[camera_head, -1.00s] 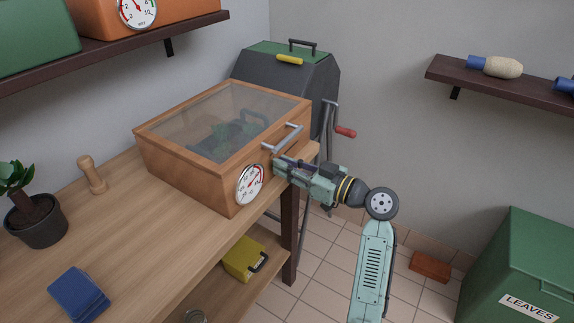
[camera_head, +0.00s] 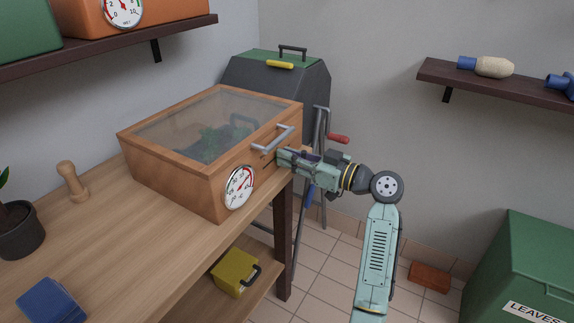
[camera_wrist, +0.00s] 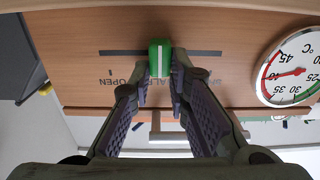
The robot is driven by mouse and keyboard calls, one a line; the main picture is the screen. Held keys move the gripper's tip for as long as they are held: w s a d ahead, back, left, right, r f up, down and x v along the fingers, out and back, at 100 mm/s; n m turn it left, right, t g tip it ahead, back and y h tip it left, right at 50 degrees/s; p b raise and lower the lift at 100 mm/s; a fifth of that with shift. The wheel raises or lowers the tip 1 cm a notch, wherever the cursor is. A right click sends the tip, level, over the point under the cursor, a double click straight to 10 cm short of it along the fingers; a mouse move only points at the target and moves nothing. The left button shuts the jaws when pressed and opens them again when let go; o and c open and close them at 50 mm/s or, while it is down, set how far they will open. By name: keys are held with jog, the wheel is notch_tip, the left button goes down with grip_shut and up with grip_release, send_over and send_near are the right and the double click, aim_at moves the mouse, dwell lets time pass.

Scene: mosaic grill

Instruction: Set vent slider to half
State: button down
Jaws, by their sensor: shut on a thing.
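The vent slider's knob (camera_wrist: 160,60) is green with a white stripe, in the wrist view. It sits on a dark slot (camera_wrist: 118,53) in the front of a wooden box, near the middle of the slot's visible length. Lettering (camera_wrist: 130,82) by the slot includes "OPEN"; other words are partly hidden. My gripper (camera_wrist: 163,68) is shut on the knob, a fingertip on each side. In the head view my gripper (camera_head: 282,159) is at the box front, right of the dial, and hides the knob. Part of the slot (camera_head: 268,163) shows there.
The wooden box (camera_head: 198,180) has a glass lid, a metal handle (camera_head: 272,138) just above my gripper, and a round dial (camera_head: 240,187). It stands on a wooden bench (camera_head: 115,235). A dark grill (camera_head: 285,88) stands behind. A green bin (camera_head: 525,265) is at right.

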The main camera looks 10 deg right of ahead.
jog(key=c, duration=1.5)
grip_release()
jog(key=v, duration=1.2)
